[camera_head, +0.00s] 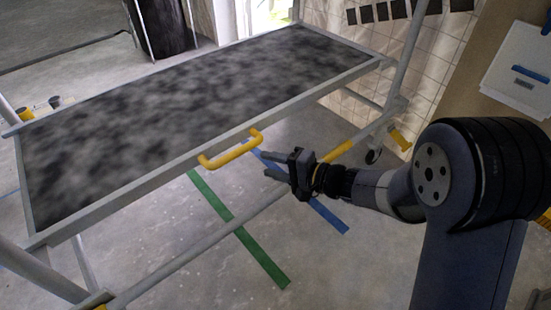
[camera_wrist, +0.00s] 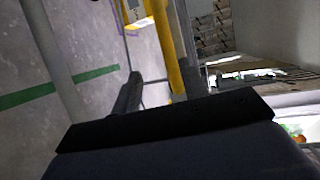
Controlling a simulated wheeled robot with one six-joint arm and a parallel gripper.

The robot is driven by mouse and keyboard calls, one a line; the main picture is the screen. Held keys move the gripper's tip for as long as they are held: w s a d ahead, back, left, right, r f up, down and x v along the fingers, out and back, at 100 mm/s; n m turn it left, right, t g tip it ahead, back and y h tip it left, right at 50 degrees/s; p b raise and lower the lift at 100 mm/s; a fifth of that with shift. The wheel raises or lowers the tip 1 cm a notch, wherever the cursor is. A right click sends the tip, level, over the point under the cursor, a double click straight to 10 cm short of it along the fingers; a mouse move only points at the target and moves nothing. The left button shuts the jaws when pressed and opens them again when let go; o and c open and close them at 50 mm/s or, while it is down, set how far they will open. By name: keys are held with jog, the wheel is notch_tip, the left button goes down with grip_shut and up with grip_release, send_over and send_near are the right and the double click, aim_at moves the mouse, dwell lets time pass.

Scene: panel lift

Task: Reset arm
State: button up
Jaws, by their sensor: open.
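My arm reaches in from the right in the head view. My gripper (camera_head: 268,164) is open and empty, pointing left toward the yellow handle (camera_head: 232,155) on the front edge of the panel frame. It appears just right of the handle and apart from it. The panel (camera_head: 190,100) is a dark, mottled slab in a grey frame, lying raised above the floor. In the wrist view a dark finger (camera_wrist: 128,97) shows left of a yellow bar (camera_wrist: 163,42), which looks like the handle. No object sits between the fingers.
Grey scaffold tubes (camera_head: 200,250) run below and beside the panel. A green tape strip (camera_head: 238,232) and a blue strip (camera_head: 328,213) mark the concrete floor. A tiled wall and a board with white sheets (camera_head: 519,70) stand at the right. Floor in front is clear.

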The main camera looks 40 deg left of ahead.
aim_at(241, 154)
jog(key=b+x, duration=0.2)
jog(key=x, duration=0.8)
jog(key=shift+a, duration=0.25)
jog(key=shift+a+r+p, duration=0.3)
jog(key=shift+r, duration=0.25)
jog(key=shift+d+r+p, duration=0.1)
jog(key=shift+r+p, duration=0.65)
jog(key=shift+w, duration=0.1)
